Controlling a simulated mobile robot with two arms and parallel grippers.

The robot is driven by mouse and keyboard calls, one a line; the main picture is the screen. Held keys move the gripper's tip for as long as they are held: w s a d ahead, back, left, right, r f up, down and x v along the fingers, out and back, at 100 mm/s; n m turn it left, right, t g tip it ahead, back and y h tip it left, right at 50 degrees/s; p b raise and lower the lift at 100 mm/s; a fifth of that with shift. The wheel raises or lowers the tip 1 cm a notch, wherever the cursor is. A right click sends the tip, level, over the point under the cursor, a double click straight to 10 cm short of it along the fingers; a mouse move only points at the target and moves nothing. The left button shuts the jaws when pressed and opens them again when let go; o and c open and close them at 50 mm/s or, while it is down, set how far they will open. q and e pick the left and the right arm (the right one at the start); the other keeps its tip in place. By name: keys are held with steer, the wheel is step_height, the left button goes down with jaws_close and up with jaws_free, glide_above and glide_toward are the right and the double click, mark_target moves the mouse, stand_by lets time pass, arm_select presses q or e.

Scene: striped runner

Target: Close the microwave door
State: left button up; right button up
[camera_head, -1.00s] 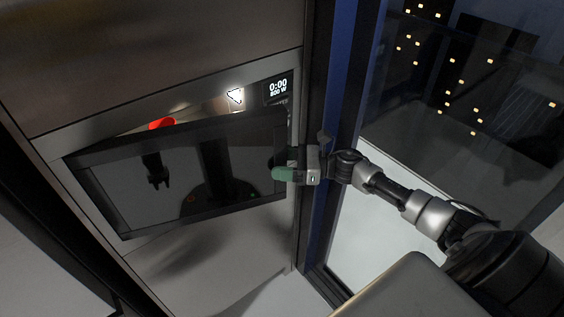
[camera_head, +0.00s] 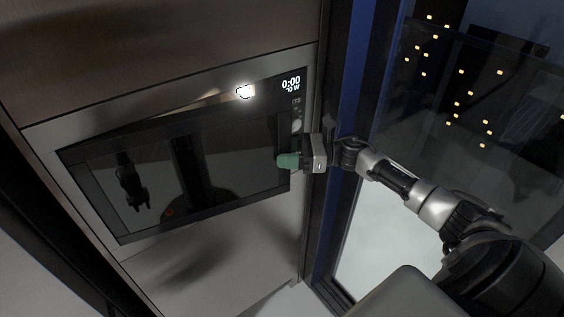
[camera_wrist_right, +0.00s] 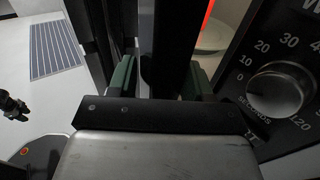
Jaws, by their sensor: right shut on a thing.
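The microwave (camera_head: 195,94) is built into a cabinet, with its lit display at the upper right. Its dark door (camera_head: 225,165) is slightly ajar; a narrow gap shows along its top edge. My right gripper (camera_head: 284,160) is at the door's right edge, its green fingers shut on it. In the right wrist view, the fingers of the gripper (camera_wrist_right: 160,80) lie on either side of the dark door edge (camera_wrist_right: 175,40). The microwave's dial (camera_wrist_right: 277,92) is just right of the fingers. My left gripper is not directly in view; a gripper shows only as a reflection in the door.
A dark window frame (camera_head: 334,130) and glass stand close to the right of the microwave, beside my right arm. In the wrist view, a striped runner (camera_wrist_right: 55,50) lies on the pale floor at left. A cabinet panel (camera_head: 150,50) is above the microwave.

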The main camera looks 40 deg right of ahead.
steer(key=shift+s, duration=0.1)
steer(key=o, duration=1.2)
steer(key=shift+a, duration=0.1)
steer(key=shift+o, duration=0.2)
steer(key=b+v, duration=0.4)
steer(key=v, duration=0.6)
steer(key=shift+s+d, duration=0.2)
steer(key=shift+d, duration=0.15)
